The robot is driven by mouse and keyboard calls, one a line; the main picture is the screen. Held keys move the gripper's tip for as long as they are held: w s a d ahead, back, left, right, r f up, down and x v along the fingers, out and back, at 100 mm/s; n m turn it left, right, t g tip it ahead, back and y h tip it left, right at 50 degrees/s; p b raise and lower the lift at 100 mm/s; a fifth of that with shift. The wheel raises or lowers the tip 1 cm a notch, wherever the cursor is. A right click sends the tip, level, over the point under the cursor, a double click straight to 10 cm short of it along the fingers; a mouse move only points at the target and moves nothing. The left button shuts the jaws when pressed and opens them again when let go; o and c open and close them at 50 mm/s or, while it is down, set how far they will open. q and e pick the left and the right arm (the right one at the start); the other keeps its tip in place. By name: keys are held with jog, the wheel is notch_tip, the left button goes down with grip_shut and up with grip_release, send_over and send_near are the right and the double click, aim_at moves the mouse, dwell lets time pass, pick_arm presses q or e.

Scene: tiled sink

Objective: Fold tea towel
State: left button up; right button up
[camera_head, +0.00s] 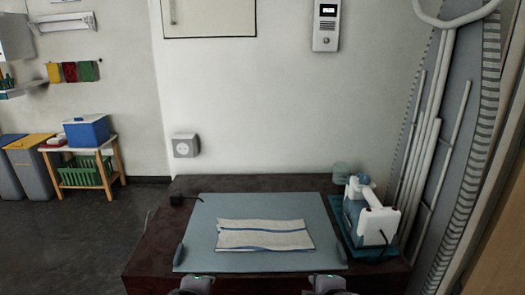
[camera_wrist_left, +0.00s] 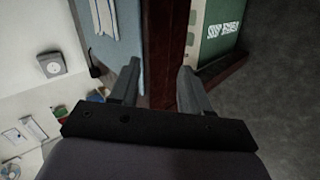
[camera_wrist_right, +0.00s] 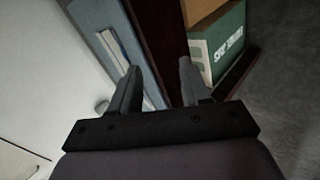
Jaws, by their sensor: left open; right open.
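The tea towel (camera_head: 264,235) is white with blue stripes. In the head view it lies flat, roughly rectangular, on a blue-grey board (camera_head: 205,215) on the dark table. Part of the towel (camera_wrist_left: 103,16) shows at the top of the left wrist view, and a striped edge of it (camera_wrist_right: 112,46) shows in the right wrist view. My left gripper (camera_wrist_left: 156,80) is open and empty, apart from the towel. My right gripper (camera_wrist_right: 160,82) is open and empty too. In the head view both are at the bottom edge, in front of the board.
A white and blue appliance (camera_head: 368,212) stands on a teal tray at the table's right, with a light green cup (camera_head: 341,174) behind it. A green box (camera_wrist_left: 222,30) is below the table edge.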

pick_arm(q)
jog(key=s+a+f+m+p, duration=0.3)
jog(key=s+a+m+p, duration=0.1)
jog(key=s+m, duration=0.5)
jog(key=s+a+f+m+t+h+p, duration=0.1)
jog(key=s+a+m+p, duration=0.3)
jog(key=s+m, duration=0.5)
jog(key=shift+s+f+m+h, duration=0.3)
jog(key=shift+s+f, duration=0.6)
pick_arm(e)
jog(key=s+d+f+m, duration=0.3)
jog(key=s+m, duration=0.4)
jog(key=s, duration=0.3)
jog(key=s+d+f+m+t+y, duration=0.1)
jog(key=s+d+f+m, duration=0.2)
jog(key=s+d+m, duration=0.3)
jog(key=s+m, duration=0.1)
jog(key=s, duration=0.2)
jog(key=shift+s+m, duration=0.3)
jog(key=shift+s, duration=0.05)
